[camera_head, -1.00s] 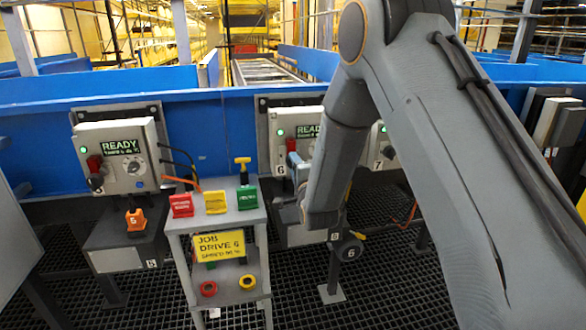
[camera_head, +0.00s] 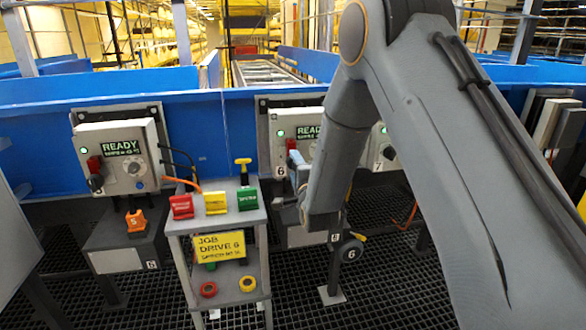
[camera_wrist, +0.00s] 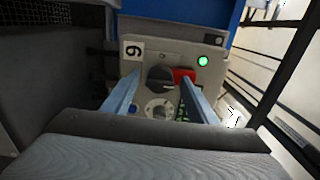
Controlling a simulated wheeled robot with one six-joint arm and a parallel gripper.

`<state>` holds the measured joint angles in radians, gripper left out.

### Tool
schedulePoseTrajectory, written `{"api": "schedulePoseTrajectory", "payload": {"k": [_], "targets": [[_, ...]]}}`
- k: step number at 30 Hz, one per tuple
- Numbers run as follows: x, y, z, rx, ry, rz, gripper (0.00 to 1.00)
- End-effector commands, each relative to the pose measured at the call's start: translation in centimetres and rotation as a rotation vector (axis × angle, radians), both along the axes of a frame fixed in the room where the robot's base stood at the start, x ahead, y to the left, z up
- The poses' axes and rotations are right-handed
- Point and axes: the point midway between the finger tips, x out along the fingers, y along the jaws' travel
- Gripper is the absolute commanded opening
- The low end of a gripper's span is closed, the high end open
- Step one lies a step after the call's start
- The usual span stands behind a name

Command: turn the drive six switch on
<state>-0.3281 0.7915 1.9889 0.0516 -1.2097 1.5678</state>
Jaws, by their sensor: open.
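The drive six box (camera_head: 272,128) is grey, with a "6" label, a lit green lamp and a READY display, partly hidden by my arm. In the wrist view, the box face (camera_wrist: 143,60) carries a black rotary switch (camera_wrist: 160,78) with a red part (camera_wrist: 184,75) beside it. A pale dial (camera_wrist: 157,108) and a green lamp (camera_wrist: 203,61) also show. My gripper (camera_wrist: 159,81) is open, with its blue-grey fingers on either side of the switch in the picture. I cannot tell whether they touch it.
A similar drive five box (camera_head: 115,150) stands to the left, and drive seven is partly hidden to the right. A grey stand (camera_head: 215,224) with red, yellow and green tags and a "JOB DRIVE 6" sign (camera_head: 220,246) stands in front. A blue conveyor wall (camera_head: 215,130) runs behind.

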Motion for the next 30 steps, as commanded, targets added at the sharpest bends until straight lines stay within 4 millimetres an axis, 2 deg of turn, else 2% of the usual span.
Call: {"api": "schedulePoseTrajectory", "payload": {"k": [4, 15, 21, 30], "targets": [[-1.3, -0.4, 0.0, 0.000, 0.001, 0.000, 0.53], [-6.7, -1.9, -0.1, -0.001, 0.002, 0.000, 0.53], [-7.6, -2.1, 0.0, 0.000, 0.000, 0.000, 0.53], [-7.6, -2.3, 0.0, -0.011, 0.006, -0.002, 0.53]]}}
